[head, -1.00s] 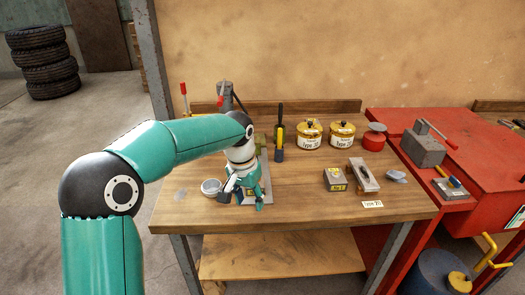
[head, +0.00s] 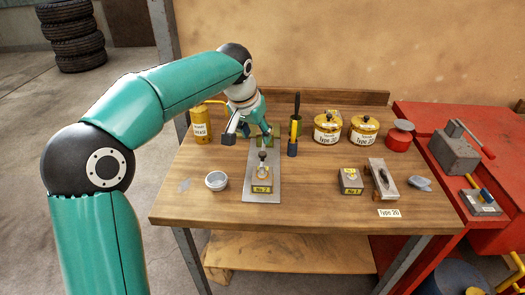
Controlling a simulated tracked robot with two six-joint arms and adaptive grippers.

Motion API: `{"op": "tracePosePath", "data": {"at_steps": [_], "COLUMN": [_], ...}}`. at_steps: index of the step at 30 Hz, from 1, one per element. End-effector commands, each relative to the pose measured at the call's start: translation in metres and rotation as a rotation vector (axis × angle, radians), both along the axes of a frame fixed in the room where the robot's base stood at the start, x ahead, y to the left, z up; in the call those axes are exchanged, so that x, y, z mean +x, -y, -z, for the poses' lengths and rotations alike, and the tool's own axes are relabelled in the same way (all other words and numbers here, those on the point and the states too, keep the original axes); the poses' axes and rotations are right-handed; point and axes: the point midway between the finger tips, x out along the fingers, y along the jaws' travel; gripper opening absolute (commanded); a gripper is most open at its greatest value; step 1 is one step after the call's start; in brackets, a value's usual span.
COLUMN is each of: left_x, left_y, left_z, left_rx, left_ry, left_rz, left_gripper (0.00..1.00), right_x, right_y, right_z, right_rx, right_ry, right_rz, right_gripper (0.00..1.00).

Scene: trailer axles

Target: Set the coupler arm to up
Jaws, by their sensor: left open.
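A grey metal plate (head: 261,193) lies on the workbench. It carries a small block labelled No.2 (head: 262,187) with a ring, and a dark round knob (head: 262,155) on a short stem stands behind the block. I cannot tell for sure which part is the coupler arm. My left gripper (head: 247,135) is open and empty above the far end of the plate, behind the knob and apart from it. It hides part of the plate's far end and what stands there. My right gripper is out of view.
A yellow grease can (head: 201,125) stands behind left of the gripper. A small metal cup (head: 216,180) is left of the plate. Two yellow Type 20 pots (head: 328,129) (head: 363,130), a box (head: 350,181) and a grey block tool (head: 383,180) stand to the right. The bench front is clear.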

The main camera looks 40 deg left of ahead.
Motion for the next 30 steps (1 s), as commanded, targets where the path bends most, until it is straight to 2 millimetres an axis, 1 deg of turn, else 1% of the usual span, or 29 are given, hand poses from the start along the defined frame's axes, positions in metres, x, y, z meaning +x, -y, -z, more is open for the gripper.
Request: {"op": "tracePosePath", "data": {"at_steps": [1, 6, 9, 12, 18, 26, 29, 30], "left_x": [0.004, 0.018, 0.024, 0.030, 0.034, 0.035, 0.035, 0.035], "left_y": [-0.001, -0.002, -0.003, -0.003, -0.004, -0.004, -0.003, -0.003], "left_z": [0.012, 0.044, 0.060, 0.071, 0.083, 0.083, 0.083, 0.083], "left_rx": [-0.001, 0.000, 0.000, 0.001, 0.000, 0.001, 0.001, 0.001], "left_ry": [-0.005, -0.004, -0.003, -0.002, -0.001, 0.000, 0.000, 0.000], "left_rz": [0.000, 0.002, 0.002, 0.003, 0.004, 0.004, 0.004, 0.004], "left_gripper": [0.49, 0.49, 0.49, 0.49, 0.49, 0.49, 0.34, 0.27], "right_x": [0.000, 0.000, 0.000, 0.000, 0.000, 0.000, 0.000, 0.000], "right_y": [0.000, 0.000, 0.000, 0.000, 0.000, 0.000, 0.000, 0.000], "right_z": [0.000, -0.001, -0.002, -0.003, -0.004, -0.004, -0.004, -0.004], "right_rx": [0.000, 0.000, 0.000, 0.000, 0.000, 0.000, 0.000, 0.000], "right_ry": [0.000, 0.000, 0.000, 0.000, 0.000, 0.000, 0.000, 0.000], "right_rz": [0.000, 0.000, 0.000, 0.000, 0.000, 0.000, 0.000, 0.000], "right_gripper": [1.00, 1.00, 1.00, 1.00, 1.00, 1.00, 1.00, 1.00]}}
